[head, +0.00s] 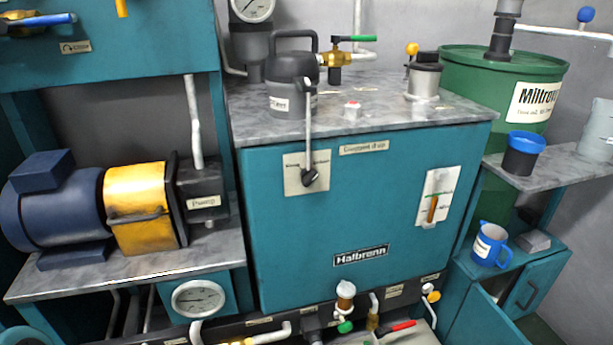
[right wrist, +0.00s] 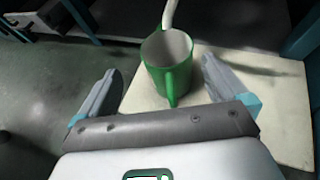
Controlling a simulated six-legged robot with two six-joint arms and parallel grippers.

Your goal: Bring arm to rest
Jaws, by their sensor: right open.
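In the right wrist view my right gripper (right wrist: 160,70) is open, one finger on each side of a green mug (right wrist: 169,62). Clear gaps show between the mug and both fingers, so it is not gripped. The mug stands upright on a pale board (right wrist: 275,130), its handle toward the gripper. The end of a pale pipe (right wrist: 169,14) is at or over its mouth; I cannot tell how far in it reaches. The head view shows neither arm nor gripper, and my left gripper is in no view.
A teal tank cabinet (head: 330,220) fills the middle, with a dark jug (head: 291,85) on top. A yellow and blue motor (head: 135,205) stands at left. A green drum (head: 480,80) and a blue jug (head: 491,246) are at right. Open floor (right wrist: 45,110) lies left of the board.

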